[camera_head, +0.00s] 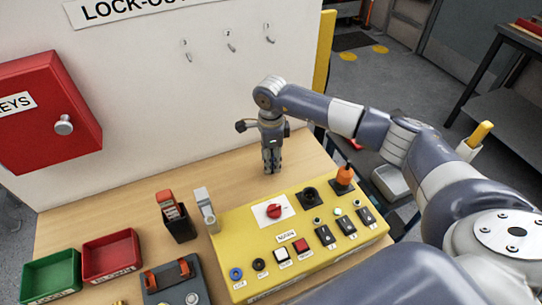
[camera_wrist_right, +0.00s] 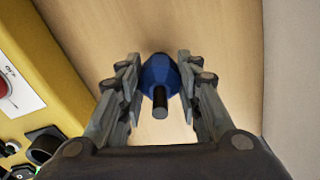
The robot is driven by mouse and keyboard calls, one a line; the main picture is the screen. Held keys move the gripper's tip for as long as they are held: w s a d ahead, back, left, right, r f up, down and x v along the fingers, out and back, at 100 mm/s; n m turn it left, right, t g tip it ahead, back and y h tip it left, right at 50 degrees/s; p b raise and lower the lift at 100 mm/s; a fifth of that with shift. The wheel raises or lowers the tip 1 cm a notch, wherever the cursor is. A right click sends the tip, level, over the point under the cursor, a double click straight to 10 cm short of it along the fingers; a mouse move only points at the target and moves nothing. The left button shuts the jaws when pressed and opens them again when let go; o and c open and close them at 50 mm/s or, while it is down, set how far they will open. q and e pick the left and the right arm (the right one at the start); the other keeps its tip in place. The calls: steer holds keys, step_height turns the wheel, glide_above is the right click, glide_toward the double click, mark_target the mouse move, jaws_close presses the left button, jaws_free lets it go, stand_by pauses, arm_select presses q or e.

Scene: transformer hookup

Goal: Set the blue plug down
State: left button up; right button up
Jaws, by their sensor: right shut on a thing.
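The blue plug (camera_wrist_right: 160,76) shows in the right wrist view, with a dark cylindrical stem pointing toward the camera. My right gripper (camera_head: 271,168) points down over the wooden table behind the yellow panel, and it also shows in the right wrist view (camera_wrist_right: 158,82). It is shut on the blue plug, with a finger on each side. In the head view the plug is hidden by the fingers. The fingertips are at or close to the table top; I cannot tell whether the plug touches it. My left gripper is not in view.
The yellow control panel (camera_head: 238,225) stands in front of my right gripper, with an orange plug (camera_head: 345,176) at its far right corner. Green (camera_head: 50,277) and red (camera_head: 108,257) trays sit at the left. The white wall (camera_head: 180,100) is behind. Bare table (camera_head: 215,180) surrounds the gripper.

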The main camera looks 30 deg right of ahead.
steer(key=shift+w, duration=0.1)
steer(key=shift+f, duration=0.1)
steer(key=o, duration=1.2)
steer(key=shift+r, duration=0.3)
step_height(320, 180, up, 11)
steer(key=b, duration=0.3)
steer(key=shift+r+b, duration=0.15)
steer(key=shift+b, duration=0.2)
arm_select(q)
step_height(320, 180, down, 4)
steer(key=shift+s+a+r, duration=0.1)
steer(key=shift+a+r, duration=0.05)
arm_select(e)
steer(key=shift+r, duration=0.25)
